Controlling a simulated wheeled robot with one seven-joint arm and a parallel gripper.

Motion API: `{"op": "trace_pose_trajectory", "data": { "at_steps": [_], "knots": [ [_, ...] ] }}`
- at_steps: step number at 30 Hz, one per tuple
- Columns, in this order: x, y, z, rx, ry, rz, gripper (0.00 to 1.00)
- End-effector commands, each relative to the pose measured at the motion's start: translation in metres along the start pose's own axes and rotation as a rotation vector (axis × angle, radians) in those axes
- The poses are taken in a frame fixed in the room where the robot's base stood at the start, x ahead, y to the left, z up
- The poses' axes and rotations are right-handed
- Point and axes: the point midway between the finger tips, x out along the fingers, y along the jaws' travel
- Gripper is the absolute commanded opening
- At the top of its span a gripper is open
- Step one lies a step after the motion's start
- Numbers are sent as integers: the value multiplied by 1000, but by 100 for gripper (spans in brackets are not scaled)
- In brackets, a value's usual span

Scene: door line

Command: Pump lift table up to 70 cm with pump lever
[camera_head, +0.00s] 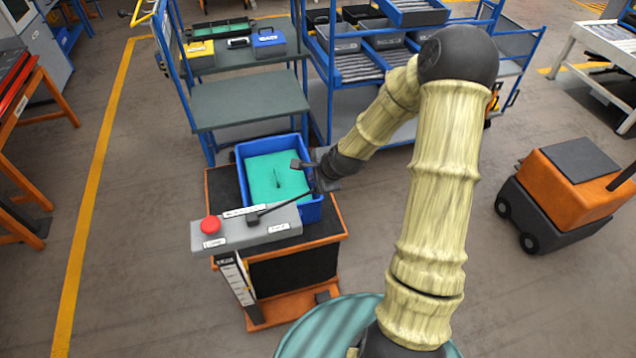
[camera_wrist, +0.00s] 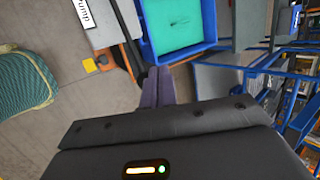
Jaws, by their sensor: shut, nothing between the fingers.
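The lift table (camera_head: 296,312) is orange with a dark top, standing left of my arm. A grey control panel (camera_head: 230,236) on its near edge carries a red button (camera_head: 210,225) and a thin black pump lever (camera_head: 280,209). The lever slants up to the right, its far end close to my gripper (camera_head: 299,165). My gripper is shut and empty, above the table's right side. In the wrist view its fingers (camera_wrist: 157,84) are together, beside the panel (camera_wrist: 97,22) marked "Pump". I cannot tell whether they touch the lever. A height scale (camera_head: 236,279) hangs below the panel, its reading too small.
A blue tray (camera_head: 313,211) with a teal insert (camera_head: 272,178) sits on the table. A blue-framed shelf cart (camera_head: 250,101) stands right behind it. An orange wheeled cart (camera_head: 568,187) is at right. Open floor (camera_head: 150,210) lies to the left.

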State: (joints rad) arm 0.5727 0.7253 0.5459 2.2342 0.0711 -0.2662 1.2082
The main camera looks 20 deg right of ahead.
Motion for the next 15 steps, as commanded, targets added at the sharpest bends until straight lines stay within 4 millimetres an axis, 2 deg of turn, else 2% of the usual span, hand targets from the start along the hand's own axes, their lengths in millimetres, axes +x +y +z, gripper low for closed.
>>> {"op": "trace_pose_trajectory", "data": {
  "at_steps": [15],
  "knots": [
    [-32,-23,22,-1,0,-1,0]
  ]
}}
